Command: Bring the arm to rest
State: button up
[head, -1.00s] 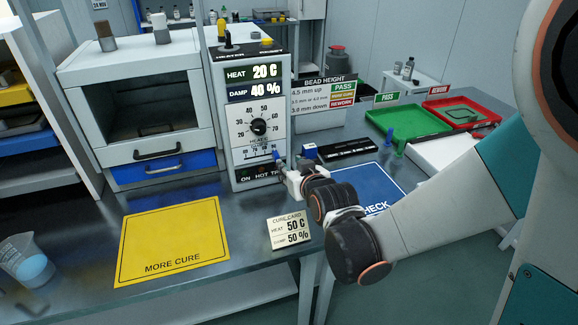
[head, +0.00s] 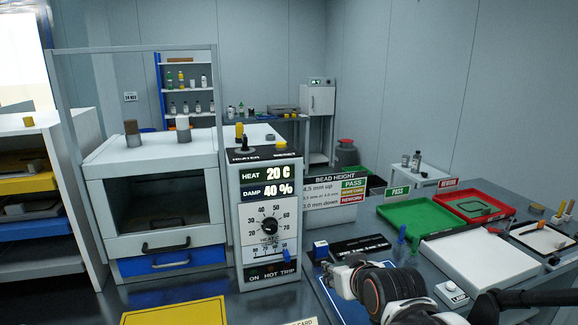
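My gripper (head: 337,273) is at the lower middle of the head view, just right of the control panel's lower front. It is small and seen from behind, so I cannot tell whether its fingers are open or shut. Nothing can be made out in it. My arm runs from it to the lower right. The control panel (head: 232,232) stands upright and reads HEAT 20 C and DAMP 40 %. Its black dial (head: 270,226) is in view, with a blue slider knob (head: 285,254) below it. The gripper appears apart from the panel.
A blue mat (head: 335,305) lies under the gripper, partly hidden. A small blue-topped block (head: 320,250) stands close behind it. Green (head: 413,217) and red (head: 478,204) trays and a white board (head: 480,262) are to the right. A yellow mat (head: 175,312) lies front left.

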jog(key=s+d+m+g+h, duration=0.1)
jog(key=s+d, duration=0.3)
jog(key=s, duration=0.6)
jog(key=s+d+m+g+h, duration=0.1)
jog(key=s+d+g, duration=0.2)
jog(key=s, duration=0.6)
jog(key=shift+s+d+r+b, duration=0.15)
jog(key=shift+s+d+b, duration=0.2)
jog(key=shift+d, duration=0.35)
dwell(1.1)
